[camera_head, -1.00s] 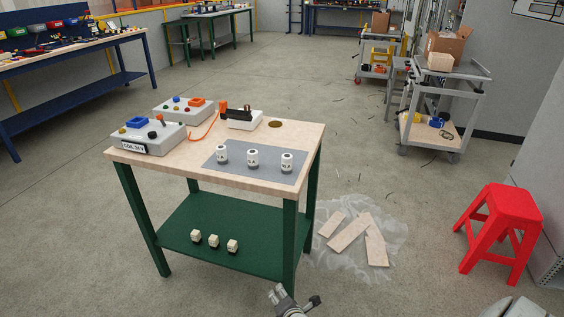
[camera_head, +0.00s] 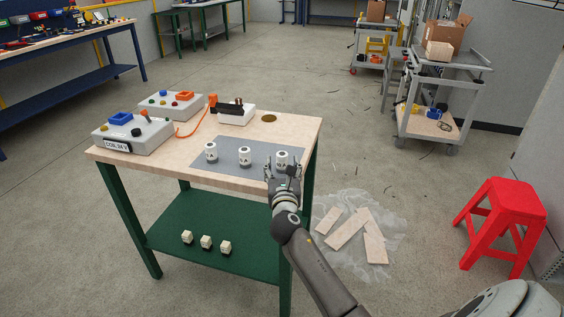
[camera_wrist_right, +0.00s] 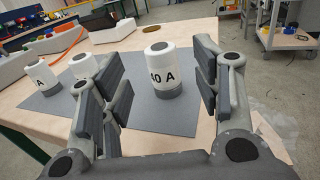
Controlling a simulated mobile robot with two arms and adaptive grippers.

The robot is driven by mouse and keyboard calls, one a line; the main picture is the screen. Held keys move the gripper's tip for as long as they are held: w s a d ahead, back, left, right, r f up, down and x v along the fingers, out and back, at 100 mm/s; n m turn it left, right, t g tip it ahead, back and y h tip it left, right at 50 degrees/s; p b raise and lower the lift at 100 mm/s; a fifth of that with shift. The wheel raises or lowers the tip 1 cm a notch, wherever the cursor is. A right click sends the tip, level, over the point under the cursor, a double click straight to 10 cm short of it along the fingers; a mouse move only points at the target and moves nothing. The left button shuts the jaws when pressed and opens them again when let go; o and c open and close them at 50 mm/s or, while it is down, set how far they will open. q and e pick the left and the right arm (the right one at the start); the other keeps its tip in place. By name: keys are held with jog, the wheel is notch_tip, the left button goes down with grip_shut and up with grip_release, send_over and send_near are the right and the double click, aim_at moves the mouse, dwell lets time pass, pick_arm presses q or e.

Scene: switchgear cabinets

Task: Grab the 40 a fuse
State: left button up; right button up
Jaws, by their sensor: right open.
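Three white cylinders with dark caps stand upright in a row on the grey mat (camera_head: 228,166) on the table. The rightmost fuse (camera_head: 282,157) is nearest my right gripper (camera_head: 282,173). In the right wrist view this fuse (camera_wrist_right: 160,66) has a grey base and a label that reads as 40 A, its first digit partly hard to see. My right gripper is open, and its fingers appear on either side of the fuse in that view, with the fuse ahead. The middle fuse (camera_head: 245,157) and left fuse (camera_head: 211,152) stand to the left. My left gripper is not in view.
Grey control boxes (camera_head: 135,138) and a white block with a black part (camera_head: 236,114) stand behind the mat. Small white blocks (camera_head: 206,242) lie on the green lower shelf (camera_head: 220,215). A red stool (camera_head: 500,220) stands at right.

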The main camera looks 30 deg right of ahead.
aim_at(283, 160)
jog(key=shift+f+x, duration=0.15)
jog(key=shift+x, duration=1.4)
jog(key=shift+f+x, duration=0.2)
jog(key=shift+x, duration=1.35)
jog(key=shift+s+r, duration=0.1)
jog(key=c, duration=1)
jog(key=shift+c, duration=0.8)
jog(key=shift+r, duration=0.1)
